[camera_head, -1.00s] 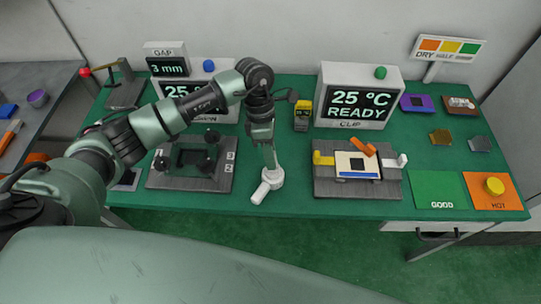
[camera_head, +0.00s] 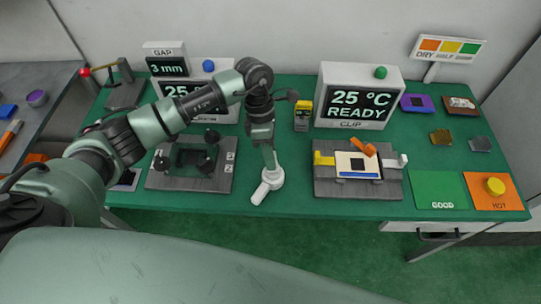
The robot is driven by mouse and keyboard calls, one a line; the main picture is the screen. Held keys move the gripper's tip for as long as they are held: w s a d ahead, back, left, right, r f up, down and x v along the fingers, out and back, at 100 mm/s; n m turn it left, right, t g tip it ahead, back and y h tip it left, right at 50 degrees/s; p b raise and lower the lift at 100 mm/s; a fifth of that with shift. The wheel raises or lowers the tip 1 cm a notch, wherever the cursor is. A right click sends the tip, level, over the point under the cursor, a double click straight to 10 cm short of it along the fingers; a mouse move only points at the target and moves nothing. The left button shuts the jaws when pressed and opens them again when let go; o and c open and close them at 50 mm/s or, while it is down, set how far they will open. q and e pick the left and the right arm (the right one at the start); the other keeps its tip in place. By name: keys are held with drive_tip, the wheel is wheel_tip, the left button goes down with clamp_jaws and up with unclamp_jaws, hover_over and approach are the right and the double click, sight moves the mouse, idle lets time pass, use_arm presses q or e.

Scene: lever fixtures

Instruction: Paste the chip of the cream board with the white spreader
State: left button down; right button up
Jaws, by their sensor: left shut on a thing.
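The cream board (camera_head: 343,168) lies in the grey clip fixture (camera_head: 322,187) on the green table. It has a dark chip (camera_head: 357,164) in its middle and a blue strip along its front edge. An orange lever (camera_head: 364,149) lies across its back edge, and a yellow block stands at its left. My left gripper (camera_head: 270,160) points down, left of that fixture. It is shut on the white spreader (camera_head: 262,189), whose white end is at or just above the table; I cannot tell if it touches. My right gripper is not in view.
A second fixture with black knobs (camera_head: 158,178) stands left of my left gripper. The display boxes (camera_head: 390,90) stand behind. A green GOOD mat (camera_head: 434,185) and an orange HOT mat (camera_head: 508,204) with a yellow knob lie at right. Small purple and brown boards lie at the back right.

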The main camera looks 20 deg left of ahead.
use_arm(q)
drive_tip(key=shift+r+p, duration=0.55)
drive_tip(key=shift+r, duration=0.4)
drive_tip(key=shift+r+p, duration=1.2)
drive_tip(key=shift+r, duration=1.35)
drive_tip(key=shift+s+d+r+m+b, duration=0.1)
drive_tip(key=shift+r+m+b, duration=0.25)
drive_tip(key=shift+m, duration=0.35)
drive_tip(key=s+a+r+m+y+b, duration=0.2)
drive_tip(key=s+r+m+y, duration=0.1)
drive_tip(key=m, duration=0.7)
drive_tip(key=s+a+r+m+t+y+b, duration=0.1)
drive_tip(key=s+m, duration=0.4)
drive_tip(key=m, duration=0.5)
wheel_tip(320, 180, up, 2)
drive_tip(key=shift+s+a+r+y+b, duration=0.1)
drive_tip(key=shift+s+a+y+b, duration=0.35)
drive_tip(key=shift+a+y, duration=0.65)
